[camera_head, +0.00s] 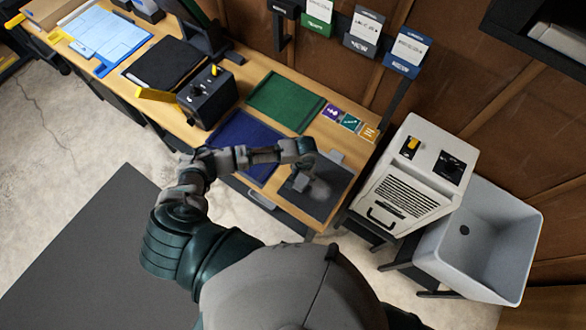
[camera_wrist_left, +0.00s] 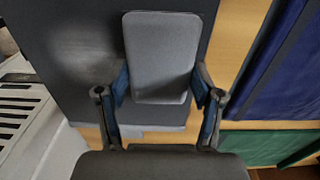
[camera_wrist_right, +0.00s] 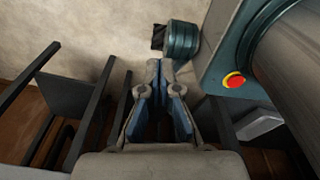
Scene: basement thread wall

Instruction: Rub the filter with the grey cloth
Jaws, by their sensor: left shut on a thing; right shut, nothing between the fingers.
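The filter (camera_head: 325,203) looks like a flat dark grey panel on the right end of the wooden bench, with a pale dusty smudge on it. It also shows in the left wrist view (camera_wrist_left: 60,30), the smudge left of the cloth. My left gripper (camera_head: 299,168) is over the panel, shut on the grey cloth (camera_wrist_left: 162,55), which looks like a rounded flat pad. The cloth lies over the panel; I cannot tell whether it touches. My right gripper (camera_wrist_right: 160,75) is shut and empty, away from the bench, and hidden in the head view.
A blue mat (camera_head: 236,139) and a green mat (camera_head: 284,101) lie beside the filter. A black control box (camera_head: 208,100) stands further left. A beige machine (camera_head: 405,185) and a grey sink (camera_head: 485,240) stand to the right. Colored cards (camera_head: 350,122) lie near the bench's back edge.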

